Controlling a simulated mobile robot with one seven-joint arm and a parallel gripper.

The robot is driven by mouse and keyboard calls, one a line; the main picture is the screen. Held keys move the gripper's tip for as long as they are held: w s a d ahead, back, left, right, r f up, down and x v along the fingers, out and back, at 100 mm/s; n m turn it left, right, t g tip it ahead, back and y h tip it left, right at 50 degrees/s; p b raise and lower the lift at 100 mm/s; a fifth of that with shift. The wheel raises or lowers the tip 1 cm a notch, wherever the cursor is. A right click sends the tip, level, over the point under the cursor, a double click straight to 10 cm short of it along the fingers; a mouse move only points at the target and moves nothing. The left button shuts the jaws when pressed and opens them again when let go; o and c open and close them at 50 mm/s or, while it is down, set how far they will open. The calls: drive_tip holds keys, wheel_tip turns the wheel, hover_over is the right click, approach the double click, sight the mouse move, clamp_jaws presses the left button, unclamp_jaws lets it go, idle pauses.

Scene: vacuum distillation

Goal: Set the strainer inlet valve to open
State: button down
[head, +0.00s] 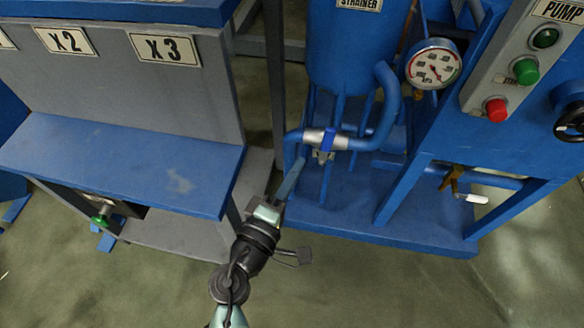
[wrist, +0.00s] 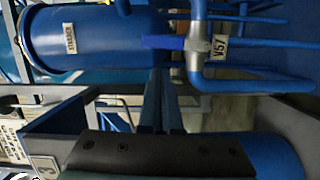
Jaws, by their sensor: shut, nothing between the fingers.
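The strainer (head: 345,55) is a blue tank at the top centre of the head view; it also shows at the upper left of the wrist view (wrist: 95,38). Beside it, a blue pipe carries a silver valve body (head: 313,136) with a blue handle (head: 328,141). In the wrist view, the valve body (wrist: 196,58) has a tag reading V57, and its blue handle (wrist: 163,42) lies across the pipe. My gripper (head: 301,163) is shut and empty, just below and left of the valve. In the wrist view its fingers (wrist: 160,72) point towards the handle, apparently without touching.
A pressure gauge (head: 433,64) and a pump panel with green and red buttons (head: 525,71) are at the right. A yellow valve with a white-tipped lever (head: 470,198) sits lower right. A grey bench with a blue shelf (head: 120,160) stands close on the left. The front floor is clear.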

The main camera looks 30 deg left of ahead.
sight(326, 147)
drive_tip(key=w, duration=0.6)
drive_tip(key=shift+w, duration=0.4)
